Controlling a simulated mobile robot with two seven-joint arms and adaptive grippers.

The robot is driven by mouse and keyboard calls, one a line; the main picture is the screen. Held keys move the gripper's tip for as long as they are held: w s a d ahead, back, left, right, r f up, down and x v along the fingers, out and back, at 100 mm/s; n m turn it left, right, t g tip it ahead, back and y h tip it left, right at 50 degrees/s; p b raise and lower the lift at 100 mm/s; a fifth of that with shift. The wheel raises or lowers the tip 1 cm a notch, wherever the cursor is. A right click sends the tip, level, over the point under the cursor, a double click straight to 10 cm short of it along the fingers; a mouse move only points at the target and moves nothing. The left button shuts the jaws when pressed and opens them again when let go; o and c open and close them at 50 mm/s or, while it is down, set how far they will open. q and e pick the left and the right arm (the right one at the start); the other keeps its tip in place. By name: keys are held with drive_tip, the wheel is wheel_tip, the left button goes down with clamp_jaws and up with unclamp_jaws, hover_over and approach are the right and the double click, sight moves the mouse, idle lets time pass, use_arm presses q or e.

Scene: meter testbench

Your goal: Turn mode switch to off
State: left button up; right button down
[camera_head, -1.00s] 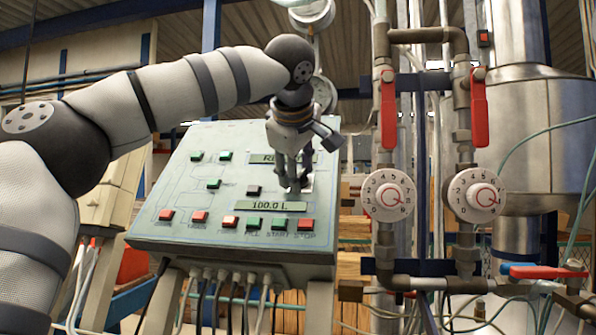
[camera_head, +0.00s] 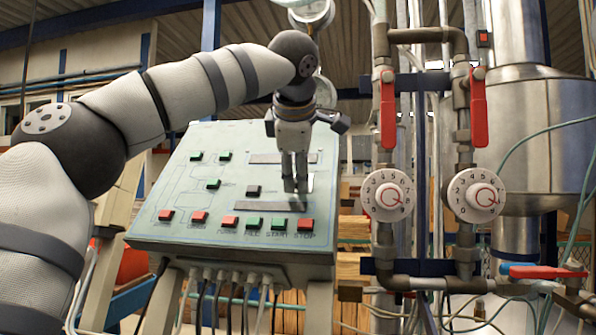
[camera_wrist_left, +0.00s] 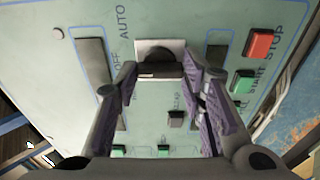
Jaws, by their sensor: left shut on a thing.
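The mode switch (camera_wrist_left: 160,57) is a dark knob on a white plate, seen in the left wrist view beside the printed words AUTO and OFF. My left gripper (camera_wrist_left: 160,72) has its two fingers on either side of the knob and is shut on it. In the head view the left gripper (camera_head: 295,187) reaches down to the right part of the sloping control panel (camera_head: 150,232), and its fingers hide most of the switch. The knob's exact pointing direction is hard to read. The upper display (camera_head: 268,158) and lower display (camera_head: 262,206) are blank grey. My right gripper is not in view.
Red and green push buttons line the panel's lower edge, with the red stop button (camera_head: 305,224) close below the gripper. Pipes with two white dials (camera_head: 388,195) and red valve levers (camera_head: 388,110) stand to the right. Cables (camera_head: 235,290) hang under the panel.

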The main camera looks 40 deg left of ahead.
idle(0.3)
use_arm(q)
drive_tip(key=o, duration=1.1)
drive_tip(key=shift+o, duration=0.2)
drive_tip(key=v, duration=1.2)
drive_tip(key=shift+w, duration=0.1)
